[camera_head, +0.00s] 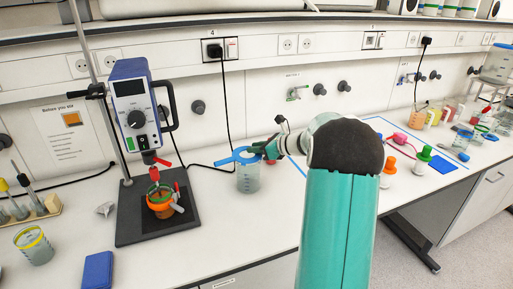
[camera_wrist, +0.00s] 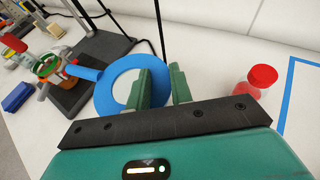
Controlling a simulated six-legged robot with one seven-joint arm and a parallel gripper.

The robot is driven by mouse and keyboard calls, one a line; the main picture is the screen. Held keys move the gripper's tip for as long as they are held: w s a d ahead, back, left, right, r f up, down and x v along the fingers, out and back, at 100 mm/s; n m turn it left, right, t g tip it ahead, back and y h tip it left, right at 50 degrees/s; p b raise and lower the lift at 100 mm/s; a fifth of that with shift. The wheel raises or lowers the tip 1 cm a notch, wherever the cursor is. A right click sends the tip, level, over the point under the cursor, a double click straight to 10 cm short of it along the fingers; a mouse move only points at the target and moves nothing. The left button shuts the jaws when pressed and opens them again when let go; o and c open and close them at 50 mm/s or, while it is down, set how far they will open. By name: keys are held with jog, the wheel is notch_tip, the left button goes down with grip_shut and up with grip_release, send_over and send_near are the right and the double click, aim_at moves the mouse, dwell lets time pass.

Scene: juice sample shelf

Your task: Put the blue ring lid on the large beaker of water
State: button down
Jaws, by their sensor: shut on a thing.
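My gripper (camera_head: 271,150) is shut on the right side of the lid. In the wrist view, my gripper's fingers (camera_wrist: 162,82) pinch the ring's right edge, and the blue ring lid (camera_wrist: 104,96) has a handle pointing left. A pale surface shows through its hole. The beaker cannot be made out in the wrist view.
A stirrer stand (camera_head: 135,115) with an orange-banded vessel (camera_head: 160,205) stands left of the beaker. A red-capped jar (camera_wrist: 259,83) is right of my gripper in the wrist view. A beaker with a yellow ring (camera_head: 37,248) and a blue box (camera_head: 98,270) lie at front left.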

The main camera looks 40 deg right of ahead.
jog(key=shift+s+d, duration=0.1)
jog(key=shift+f, duration=0.6)
dwell(0.8)
jog(key=c, duration=1.2)
grip_release()
jog(key=shift+o, duration=0.2)
jog(key=shift+s, duration=0.1)
jog(key=v, duration=1.3)
jog(key=shift+s+d, duration=0.15)
jog(key=shift+s, duration=0.1)
jog(key=shift+r, duration=0.1)
